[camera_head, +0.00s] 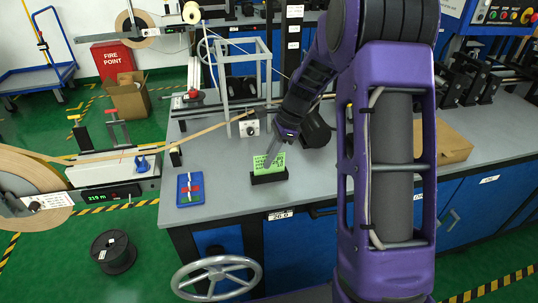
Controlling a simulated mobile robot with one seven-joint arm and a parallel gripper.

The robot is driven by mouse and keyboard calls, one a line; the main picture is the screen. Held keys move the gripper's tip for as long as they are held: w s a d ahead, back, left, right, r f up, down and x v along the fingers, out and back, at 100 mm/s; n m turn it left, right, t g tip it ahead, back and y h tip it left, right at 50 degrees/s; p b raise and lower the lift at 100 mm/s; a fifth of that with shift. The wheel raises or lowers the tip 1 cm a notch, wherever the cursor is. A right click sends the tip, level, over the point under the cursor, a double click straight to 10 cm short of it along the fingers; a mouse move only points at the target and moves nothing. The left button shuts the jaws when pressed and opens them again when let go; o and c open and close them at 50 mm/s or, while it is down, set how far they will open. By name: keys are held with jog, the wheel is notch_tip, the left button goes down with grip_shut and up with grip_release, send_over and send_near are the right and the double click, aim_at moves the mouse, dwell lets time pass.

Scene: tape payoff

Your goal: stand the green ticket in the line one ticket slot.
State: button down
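The green ticket (258,169) stands upright at the black ticket slot (269,178) near the front edge of the grey worktop. Dark print shows on its face. Its lower edge is at the slot block, and I cannot tell how deep it sits. My gripper (270,161) reaches down from the upper right, with its fingertips at the upper middle of the ticket. The fingers are too small to show whether they are closed on it. No line number is readable on the slot.
A blue tray (184,199) with small red and green pieces lies left of the slot. A tan tape (205,131) runs above the worktop (225,185) from a large reel at the left. A grey handwheel (216,278) stands in front of the bench. A cardboard piece (452,146) lies to the right.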

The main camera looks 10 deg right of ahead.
jog(key=shift+f, duration=0.25)
jog(key=c, duration=1)
grip_release()
jog(key=shift+r, duration=0.1)
jog(key=p+v, duration=0.2)
jog(key=v, duration=1.5)
jog(key=shift+r, duration=0.15)
